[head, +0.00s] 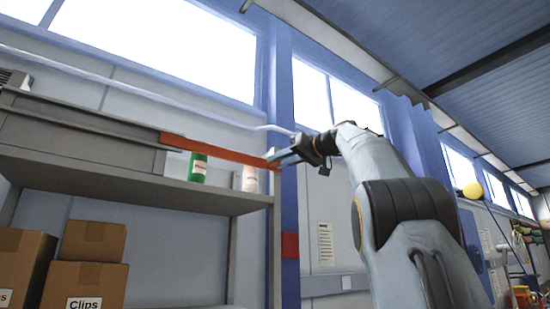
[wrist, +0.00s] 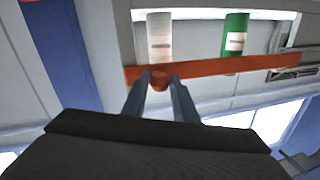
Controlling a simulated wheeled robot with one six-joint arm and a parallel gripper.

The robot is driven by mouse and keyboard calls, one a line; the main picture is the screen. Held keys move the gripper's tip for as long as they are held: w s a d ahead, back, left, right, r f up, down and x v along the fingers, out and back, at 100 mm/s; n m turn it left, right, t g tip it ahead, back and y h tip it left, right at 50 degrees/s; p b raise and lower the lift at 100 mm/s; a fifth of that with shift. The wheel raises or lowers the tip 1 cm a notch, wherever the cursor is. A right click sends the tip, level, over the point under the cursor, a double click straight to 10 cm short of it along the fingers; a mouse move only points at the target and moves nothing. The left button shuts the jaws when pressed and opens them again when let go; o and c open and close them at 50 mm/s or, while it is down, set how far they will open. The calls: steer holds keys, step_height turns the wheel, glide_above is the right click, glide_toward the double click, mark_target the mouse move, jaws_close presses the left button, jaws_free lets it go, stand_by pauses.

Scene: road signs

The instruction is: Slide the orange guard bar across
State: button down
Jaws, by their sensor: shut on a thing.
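The orange guard bar (head: 218,151) runs across the front of the upper shelf, from the grey box part at the left to the shelf's right end. My gripper (head: 280,158) is at the bar's right end. In the wrist view the bar (wrist: 225,68) crosses in front of two bottles. There my gripper (wrist: 160,84) has its two fingers closed around a small orange knob (wrist: 160,80) on the bar. The green bottle (head: 198,168) and the white bottle (head: 250,178) stand on the shelf behind the bar, partly hidden by it in the head view.
The grey shelf (head: 130,187) has a long grey box (head: 80,130) at its left. Cardboard boxes (head: 95,242) stand below it. A blue post (head: 288,220) rises just right of the shelf. The wall right of the post holds a paper notice (head: 325,240).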

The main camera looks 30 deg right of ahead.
steer(key=shift+d+r, duration=0.1)
steer(key=shift+d, duration=0.05)
steer(key=c, duration=1.4)
jaws_free()
steer(key=shift+d, duration=0.15)
steer(key=shift+c, duration=0.2)
steer(key=b+v, duration=0.3)
steer(key=v, duration=0.4)
steer(key=shift+s, duration=0.35)
